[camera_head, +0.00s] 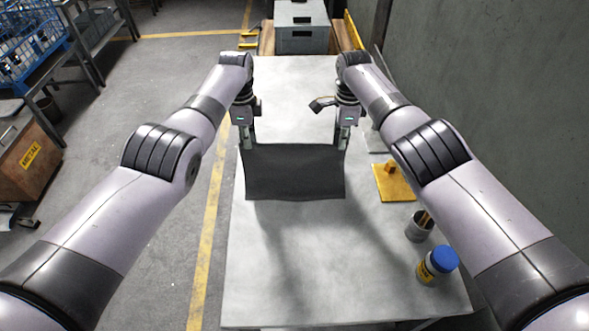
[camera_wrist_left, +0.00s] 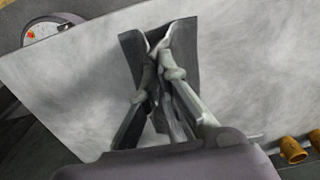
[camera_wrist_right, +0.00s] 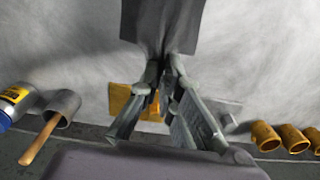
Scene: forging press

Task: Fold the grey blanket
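The grey blanket (camera_head: 295,175) is dark and hangs or lies between my two grippers over the middle of the light table (camera_head: 290,270). Its far corners are at the fingers. My left gripper (camera_head: 247,145) is shut on the blanket's left far corner; in the left wrist view the cloth (camera_wrist_left: 133,48) bunches between the fingertips (camera_wrist_left: 162,60). My right gripper (camera_head: 342,148) is shut on the right far corner; in the right wrist view the cloth (camera_wrist_right: 165,25) narrows into the fingertips (camera_wrist_right: 165,68). How much of the blanket touches the table cannot be told.
On the table's right side are a yellow plate-like object (camera_head: 393,183), a grey cup with a handle in it (camera_head: 419,227) and a blue-lidded jar (camera_head: 437,264). A wall (camera_head: 500,80) stands close on the right. The table's near part is clear.

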